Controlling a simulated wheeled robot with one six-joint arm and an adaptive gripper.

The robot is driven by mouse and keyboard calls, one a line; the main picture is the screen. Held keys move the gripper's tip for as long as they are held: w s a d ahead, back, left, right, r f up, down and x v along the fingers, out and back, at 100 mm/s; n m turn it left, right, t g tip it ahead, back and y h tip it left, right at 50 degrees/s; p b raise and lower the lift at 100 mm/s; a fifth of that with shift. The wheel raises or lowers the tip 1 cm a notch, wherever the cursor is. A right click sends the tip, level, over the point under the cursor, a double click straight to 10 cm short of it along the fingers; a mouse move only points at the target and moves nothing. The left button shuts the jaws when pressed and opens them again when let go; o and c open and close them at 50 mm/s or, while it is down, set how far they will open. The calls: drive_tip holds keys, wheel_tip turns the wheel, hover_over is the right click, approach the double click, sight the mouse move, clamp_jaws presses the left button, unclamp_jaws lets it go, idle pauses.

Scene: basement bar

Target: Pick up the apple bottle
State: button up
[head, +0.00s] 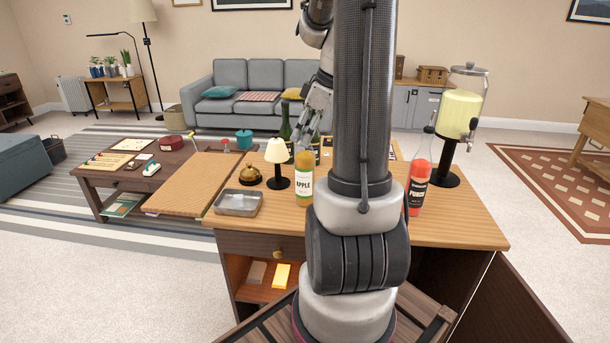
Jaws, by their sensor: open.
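The apple bottle (304,187) stands upright on the wooden bar top (460,222), left of my arm in the head view. It has yellow-green contents and a white label reading APPLE. My gripper (316,112) is raised above and beyond the bottle, apart from it. Its fingers are open, with nothing seen between them. My arm column hides part of the gripper's surroundings and the middle of the bar top.
Close left of the bottle are a small lamp (277,153), a bell (250,175) and a metal tray (238,204). Dark green bottles (286,138) stand behind it. A red punch bottle (417,190) and a drink dispenser (461,108) stand to the right.

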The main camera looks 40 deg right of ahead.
clamp_jaws()
drive_tip(key=shift+r, duration=0.15)
